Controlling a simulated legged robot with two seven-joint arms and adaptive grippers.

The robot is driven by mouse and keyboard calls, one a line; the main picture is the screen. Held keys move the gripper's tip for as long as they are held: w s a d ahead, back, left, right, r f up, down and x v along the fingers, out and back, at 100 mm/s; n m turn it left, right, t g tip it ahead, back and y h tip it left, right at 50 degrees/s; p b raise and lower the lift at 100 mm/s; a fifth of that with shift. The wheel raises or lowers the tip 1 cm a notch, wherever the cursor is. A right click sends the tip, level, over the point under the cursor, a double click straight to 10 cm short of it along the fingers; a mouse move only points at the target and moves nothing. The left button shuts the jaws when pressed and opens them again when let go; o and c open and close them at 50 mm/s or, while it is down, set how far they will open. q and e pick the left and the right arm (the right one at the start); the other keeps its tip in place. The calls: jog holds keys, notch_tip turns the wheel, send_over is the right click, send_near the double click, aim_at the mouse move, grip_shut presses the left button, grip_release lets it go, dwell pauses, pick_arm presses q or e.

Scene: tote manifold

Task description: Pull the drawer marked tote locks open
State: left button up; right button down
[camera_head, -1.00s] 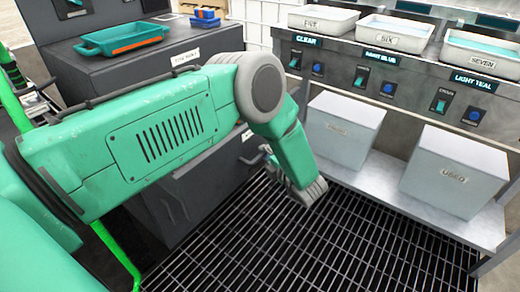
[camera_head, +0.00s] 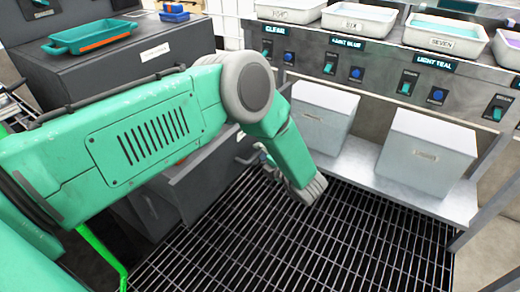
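The dark grey cabinet (camera_head: 130,80) stands at left, with a small white label on its upper front edge that I cannot read clearly. Below, a grey drawer (camera_head: 203,188) stands out from the cabinet front, partly open, with a little of its inside showing behind my arm. Its handle shows at its right end, by my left gripper (camera_head: 263,157). My green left arm crosses in front and hides much of the cabinet and drawer. Only a small part of the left gripper shows beside the forearm, so its grip is unclear. My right gripper is out of view.
A green tray (camera_head: 92,37) and a blue box (camera_head: 174,12) sit on the cabinet. At right, a metal bench (camera_head: 380,60) carries white bins and switches. Two lidded grey boxes (camera_head: 322,117) (camera_head: 425,155) stand on its lower shelf. Dark floor grating (camera_head: 290,245) is clear.

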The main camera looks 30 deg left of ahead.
pick_arm(q)
jog(key=shift+o, duration=0.8)
jog(key=shift+a+f, duration=0.1)
jog(key=shift+a, duration=0.1)
jog(key=v, duration=1.1)
jog(key=shift+s, duration=0.2)
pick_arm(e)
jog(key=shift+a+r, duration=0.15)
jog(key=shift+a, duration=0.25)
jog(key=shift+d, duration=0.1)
pick_arm(q)
jog(key=shift+a, duration=0.1)
